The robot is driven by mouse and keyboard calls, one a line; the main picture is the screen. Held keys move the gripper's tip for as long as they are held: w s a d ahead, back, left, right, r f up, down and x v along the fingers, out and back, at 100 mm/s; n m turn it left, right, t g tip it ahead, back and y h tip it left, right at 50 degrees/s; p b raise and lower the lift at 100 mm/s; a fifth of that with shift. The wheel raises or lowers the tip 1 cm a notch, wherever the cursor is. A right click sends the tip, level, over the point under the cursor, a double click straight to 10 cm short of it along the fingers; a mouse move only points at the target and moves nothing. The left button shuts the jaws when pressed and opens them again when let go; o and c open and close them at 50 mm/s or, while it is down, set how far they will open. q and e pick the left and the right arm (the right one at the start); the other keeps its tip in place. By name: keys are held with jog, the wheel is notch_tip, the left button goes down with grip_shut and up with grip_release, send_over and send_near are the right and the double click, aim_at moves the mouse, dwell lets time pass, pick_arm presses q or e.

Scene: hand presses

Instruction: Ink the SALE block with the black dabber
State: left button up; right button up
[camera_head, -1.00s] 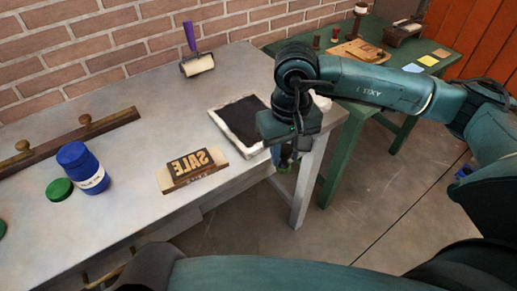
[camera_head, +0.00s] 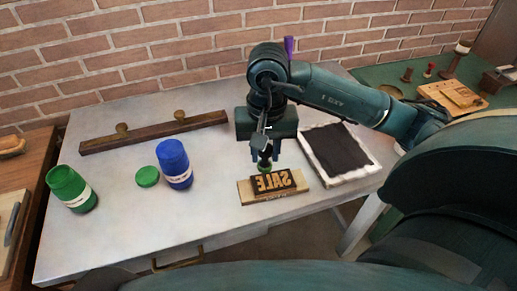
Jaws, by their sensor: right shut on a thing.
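The SALE block (camera_head: 286,181), with dark mirrored letters on a pale wooden base, lies on the grey table near its front edge. My right gripper (camera_head: 264,153) points down just above the block's back edge. It is shut on the dabber (camera_head: 264,166), a small dark piece with some green, mostly hidden by the fingers. The dabber's lower end overlaps the block's upper edge in the picture; I cannot tell whether it touches. A black ink slab (camera_head: 340,150) with a pale frame lies to the right of the block. My left gripper is not in view.
A blue jar (camera_head: 174,165), a green lid (camera_head: 147,177) and a green jar (camera_head: 72,190) stand to the left. A long wooden bar with knobs (camera_head: 155,132) lies behind them. A green table (camera_head: 400,75) with tools is at the back right. The table between jar and block is clear.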

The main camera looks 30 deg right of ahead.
aim_at(264, 161)
jog(key=shift+w+a, duration=0.1)
jog(key=shift+w, duration=0.05)
jog(key=shift+f, duration=0.15)
jog(key=shift+f+b, duration=0.45)
jog(key=shift+f, duration=0.1)
jog(key=shift+f+b, duration=0.45)
jog(key=shift+f, duration=0.4)
jog(key=shift+f+b, duration=0.5)
jog(key=shift+f, duration=0.45)
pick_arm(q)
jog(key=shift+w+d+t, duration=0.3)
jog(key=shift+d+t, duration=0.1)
pick_arm(e)
jog(key=shift+f, duration=0.1)
pick_arm(q)
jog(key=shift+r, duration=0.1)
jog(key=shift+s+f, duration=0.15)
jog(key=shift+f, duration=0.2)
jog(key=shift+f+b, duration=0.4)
jog(key=shift+b, duration=0.05)
pick_arm(e)
jog(key=shift+f, duration=0.4)
